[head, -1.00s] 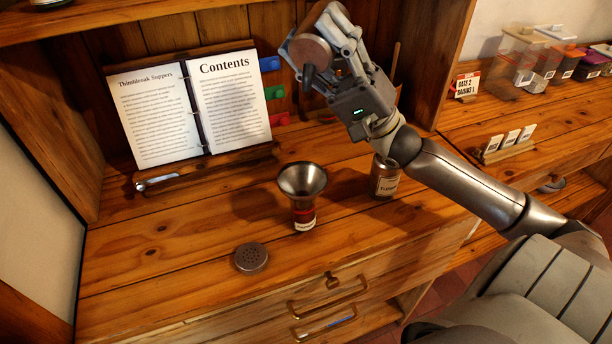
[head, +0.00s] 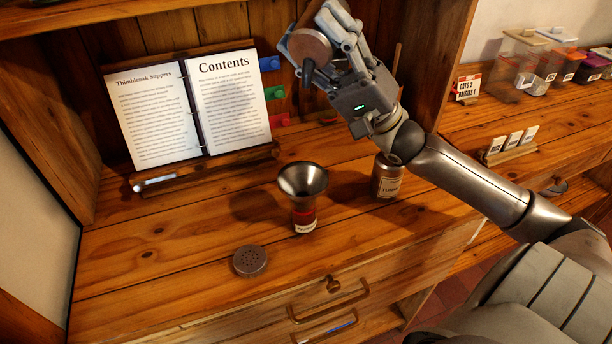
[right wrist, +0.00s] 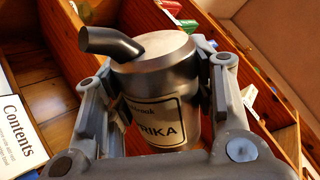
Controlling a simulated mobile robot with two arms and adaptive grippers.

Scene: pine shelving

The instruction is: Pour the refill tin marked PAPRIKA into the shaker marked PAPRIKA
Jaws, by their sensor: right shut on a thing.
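My right gripper (head: 322,58) is raised above the counter, up and slightly right of the funnel. It is shut on a metal refill tin (head: 310,46) with a dark spout. In the right wrist view the tin (right wrist: 160,85) sits between both fingers (right wrist: 155,90), its label partly showing, ending in "RIKA". In the head view its round top faces me and the spout points down, clear of the funnel. A steel funnel (head: 302,180) sits in the mouth of a shaker (head: 304,219) with red contents and a white label too small to read. My left gripper is not in view.
A perforated shaker lid (head: 250,260) lies left of the shaker. A second tin (head: 387,178), labelled something like "TURM", stands to its right, below my arm. An open recipe book (head: 190,105) stands behind. The front left of the counter is clear.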

